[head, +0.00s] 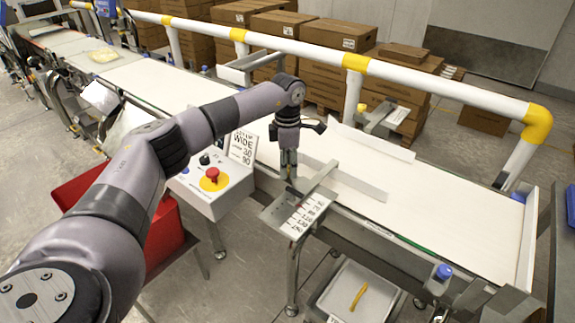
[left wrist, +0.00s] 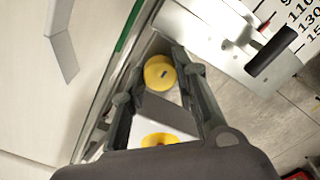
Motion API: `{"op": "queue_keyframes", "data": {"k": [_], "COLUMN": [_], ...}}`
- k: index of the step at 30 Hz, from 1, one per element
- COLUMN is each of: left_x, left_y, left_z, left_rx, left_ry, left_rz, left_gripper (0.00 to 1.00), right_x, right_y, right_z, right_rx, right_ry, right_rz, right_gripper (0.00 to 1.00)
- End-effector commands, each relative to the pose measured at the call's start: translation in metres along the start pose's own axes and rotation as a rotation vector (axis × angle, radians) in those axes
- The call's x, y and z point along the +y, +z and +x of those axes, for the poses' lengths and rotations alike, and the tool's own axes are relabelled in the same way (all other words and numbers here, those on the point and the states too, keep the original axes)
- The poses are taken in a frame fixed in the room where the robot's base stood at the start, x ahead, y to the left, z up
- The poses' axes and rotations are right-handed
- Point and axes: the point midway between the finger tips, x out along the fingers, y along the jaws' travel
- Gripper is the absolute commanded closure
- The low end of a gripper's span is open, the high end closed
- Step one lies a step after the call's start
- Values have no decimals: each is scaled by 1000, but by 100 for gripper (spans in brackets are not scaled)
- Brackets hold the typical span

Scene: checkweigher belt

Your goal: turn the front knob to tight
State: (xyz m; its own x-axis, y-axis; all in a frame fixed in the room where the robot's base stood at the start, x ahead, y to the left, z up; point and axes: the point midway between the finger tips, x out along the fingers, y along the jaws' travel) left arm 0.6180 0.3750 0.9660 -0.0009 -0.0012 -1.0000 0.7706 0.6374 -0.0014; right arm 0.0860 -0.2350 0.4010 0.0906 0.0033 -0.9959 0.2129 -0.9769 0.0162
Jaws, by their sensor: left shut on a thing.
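My left gripper (head: 290,178) points down beside the belt's near edge, next to the white scale plate (head: 290,222). In the left wrist view its two fingers (left wrist: 160,80) stand either side of a round yellow knob (left wrist: 159,72) with a dark mark on its face. The gripper is shut on this knob. In the head view the gripper hides the knob. The scale plate also shows in the left wrist view (left wrist: 225,45), with a small red pointer and a dark block by its numbers. I cannot read the setting. My right gripper is not in view.
A control box (head: 215,188) with a red button on a yellow disc stands left of the gripper. A printed sign (head: 243,147) stands behind it. A guide rail (head: 350,182) lies along the white belt (head: 450,195). A white-and-yellow barrier (head: 440,85) runs behind.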

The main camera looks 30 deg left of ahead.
Motion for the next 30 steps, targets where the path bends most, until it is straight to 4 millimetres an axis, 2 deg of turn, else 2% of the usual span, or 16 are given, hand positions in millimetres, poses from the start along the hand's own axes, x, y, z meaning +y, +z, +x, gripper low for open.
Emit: {"op": "queue_keyframes", "data": {"k": [10,20,23,30], "left_x": [1,0,1,1], "left_y": [0,0,0,1], "left_z": [-1,-3,-13,-62], "left_rx": [-2,-1,-2,-3], "left_ry": [3,2,2,5], "left_rz": [-1,-1,-1,-1], "left_gripper": [52,52,52,52], "right_x": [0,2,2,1], "right_y": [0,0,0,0], "right_z": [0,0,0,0], "right_rx": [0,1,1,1], "right_ry": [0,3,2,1], "right_rz": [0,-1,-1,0], "right_gripper": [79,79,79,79]}}
